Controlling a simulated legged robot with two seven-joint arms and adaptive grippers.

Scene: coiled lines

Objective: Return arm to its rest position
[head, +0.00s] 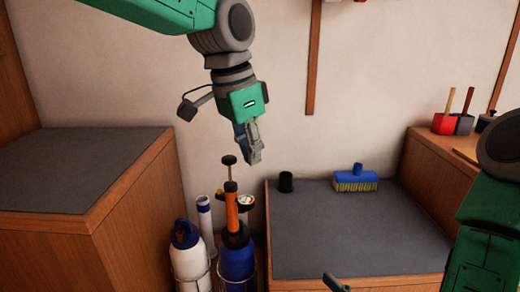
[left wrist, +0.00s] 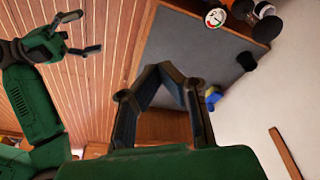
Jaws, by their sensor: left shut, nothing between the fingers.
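My left gripper (head: 256,158) hangs from the green arm in front of the wall, fingers pointing down, above and a little right of the orange pump (head: 232,205). In the left wrist view its two fingers (left wrist: 166,72) meet at the tips with nothing between them. My right arm enters at the right edge of the head view, with only a fingertip (head: 336,284) at the bottom. The left wrist view shows my right gripper (left wrist: 92,34) with its fingers apart and empty.
A blue bottle (head: 238,265) and a white bottle (head: 188,258) stand between the left cabinet (head: 70,165) and the low grey-topped platform (head: 350,240). A black cup (head: 286,182) and blue brush (head: 357,179) sit on the platform, whose middle is clear.

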